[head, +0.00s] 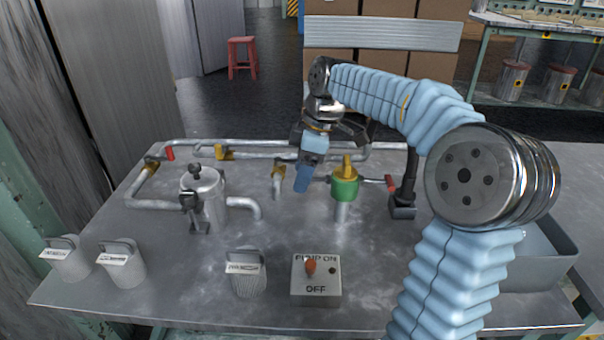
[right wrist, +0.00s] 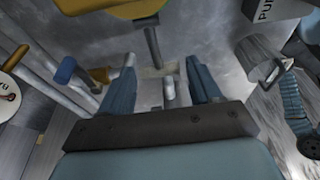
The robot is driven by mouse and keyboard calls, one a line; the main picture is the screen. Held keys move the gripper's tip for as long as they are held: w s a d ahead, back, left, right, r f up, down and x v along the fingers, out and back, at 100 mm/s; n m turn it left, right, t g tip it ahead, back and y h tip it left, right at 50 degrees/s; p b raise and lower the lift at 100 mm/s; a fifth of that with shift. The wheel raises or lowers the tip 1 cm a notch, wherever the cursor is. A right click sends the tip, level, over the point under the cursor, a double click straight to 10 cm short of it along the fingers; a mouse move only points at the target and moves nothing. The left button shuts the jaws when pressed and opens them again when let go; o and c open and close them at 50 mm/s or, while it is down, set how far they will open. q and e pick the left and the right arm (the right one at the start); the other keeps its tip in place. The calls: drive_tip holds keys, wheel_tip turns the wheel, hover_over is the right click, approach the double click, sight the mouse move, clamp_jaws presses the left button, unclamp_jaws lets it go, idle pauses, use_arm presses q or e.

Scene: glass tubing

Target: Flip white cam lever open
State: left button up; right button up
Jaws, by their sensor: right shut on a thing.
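My right gripper (head: 303,185) points down over the middle of the table, left of the green valve. Its blue fingers (right wrist: 160,86) stand on either side of a pale grey piece (right wrist: 158,71) in the right wrist view, and the gripper is shut on it. This piece looks like the white cam lever, with a short grey cylinder (right wrist: 168,94) beside it. In the head view the fingers hide the lever, and its angle is hard to tell. My left gripper is not in view.
A green valve with a yellow top (head: 345,188) stands close right of the gripper. A lidded metal pot (head: 205,200) and a yellow-fitted pipe end (head: 278,180) are to its left. The pump switch box (head: 316,280) and labelled canisters (head: 246,278) are in front. Pipes (head: 270,143) run behind.

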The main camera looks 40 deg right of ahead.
sight(320, 178)
drive_tip(key=o, duration=1.1)
drive_tip(key=p+v, duration=0.2)
drive_tip(key=v, duration=1.2)
drive_tip(key=shift+p, duration=0.35)
drive_tip(key=shift+f, duration=0.1)
